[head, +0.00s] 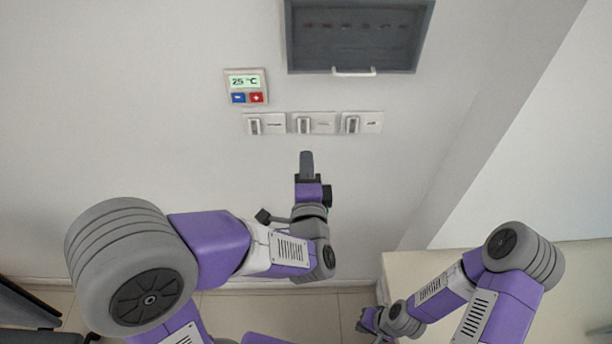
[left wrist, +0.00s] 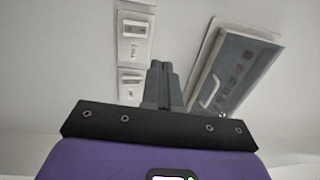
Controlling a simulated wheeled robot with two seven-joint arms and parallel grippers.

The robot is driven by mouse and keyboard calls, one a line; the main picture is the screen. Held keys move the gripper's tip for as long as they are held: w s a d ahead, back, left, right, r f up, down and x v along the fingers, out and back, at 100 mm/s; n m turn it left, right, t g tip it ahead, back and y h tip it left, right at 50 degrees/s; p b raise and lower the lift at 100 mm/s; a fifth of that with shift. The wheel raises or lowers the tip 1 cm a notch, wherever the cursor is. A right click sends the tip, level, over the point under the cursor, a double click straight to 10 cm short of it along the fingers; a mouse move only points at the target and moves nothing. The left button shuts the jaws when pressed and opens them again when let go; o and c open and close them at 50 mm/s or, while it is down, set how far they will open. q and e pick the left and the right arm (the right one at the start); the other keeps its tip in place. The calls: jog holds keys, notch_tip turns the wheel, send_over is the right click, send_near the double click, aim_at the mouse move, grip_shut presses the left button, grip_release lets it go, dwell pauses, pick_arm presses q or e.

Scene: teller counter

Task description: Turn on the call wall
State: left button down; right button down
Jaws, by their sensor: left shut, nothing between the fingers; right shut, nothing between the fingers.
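Three white wall switches sit side by side on the wall in the head view: a left one (head: 264,124), a middle one (head: 314,123) and a right one (head: 362,122). Each has a small rocker and a label too small to read, so I cannot tell which is the call switch. Switch plates (left wrist: 133,40) also show in the left wrist view, left of the fingers. My left gripper (head: 306,156) is shut and empty, its tip just below the middle switch in the picture; contact with the wall cannot be told. My right gripper (head: 368,318) is shut and low at the right.
A thermostat (head: 246,86) reading 25 °C, with blue and red buttons, is above the left switch. A grey framed cabinet (head: 352,69) with a white handle is above the right switch. A wall corner juts out at the right, above a pale counter (head: 400,268).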

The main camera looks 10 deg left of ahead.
pick_arm(q)
jog(key=shift+s+d+b, duration=0.1)
jog(key=shift+s+b, duration=0.25)
jog(key=shift+b, duration=0.3)
notch_tip(320, 180, down, 34)
jog(key=n+g+h+b, duration=0.4)
jog(key=n+g+h, duration=0.25)
jog(key=g, duration=0.25)
jog(key=s+d+f+n+g+h+b, duration=0.1)
jog(key=s+f+n+g+h, duration=0.2)
jog(key=s+f+n+g, duration=0.5)
jog(key=s+f+n, duration=0.3)
jog(key=s+f, duration=0.6)
jog(key=f, duration=0.1)
jog(key=shift+d+g+b, duration=0.3)
jog(key=shift+b, duration=0.1)
jog(key=shift+f, duration=0.1)
